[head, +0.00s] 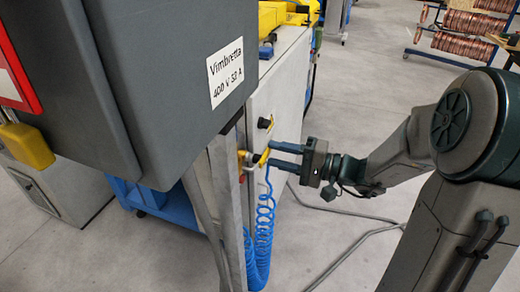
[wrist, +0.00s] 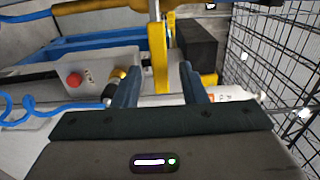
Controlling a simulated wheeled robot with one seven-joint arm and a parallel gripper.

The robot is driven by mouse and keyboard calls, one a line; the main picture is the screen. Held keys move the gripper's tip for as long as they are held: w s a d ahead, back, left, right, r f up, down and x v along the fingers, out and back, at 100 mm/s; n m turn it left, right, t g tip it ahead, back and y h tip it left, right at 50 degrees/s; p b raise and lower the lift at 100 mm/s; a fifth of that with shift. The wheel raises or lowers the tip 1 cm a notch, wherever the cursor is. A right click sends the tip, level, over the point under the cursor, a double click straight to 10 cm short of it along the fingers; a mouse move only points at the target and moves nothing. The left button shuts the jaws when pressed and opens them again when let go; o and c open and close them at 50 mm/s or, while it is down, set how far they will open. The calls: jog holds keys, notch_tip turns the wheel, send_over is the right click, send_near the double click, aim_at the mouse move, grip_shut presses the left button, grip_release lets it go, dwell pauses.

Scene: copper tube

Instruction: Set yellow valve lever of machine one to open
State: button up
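The yellow valve lever (head: 264,157) is on the side of the light grey machine, just ahead of my gripper's fingertips (head: 272,154). In the wrist view the lever (wrist: 160,58) is a flat yellow bar, upright in the picture. Its lower end shows between the two dark fingers (wrist: 160,72), with a visible gap on each side. My gripper is open and holds nothing. I cannot tell how deep the lever sits between the fingers. The valve body is mostly hidden in the head view.
A blue coiled hose (head: 264,222) hangs below the lever. A grey cabinet (head: 165,75) labelled "Vimbretta" and its post stand close on the left. The wrist view shows a red button (wrist: 73,79), a black block (wrist: 196,50) and wire mesh (wrist: 275,55). Floor is open behind my arm.

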aim_at(269, 153)
jog(key=x, duration=0.5)
grip_shut()
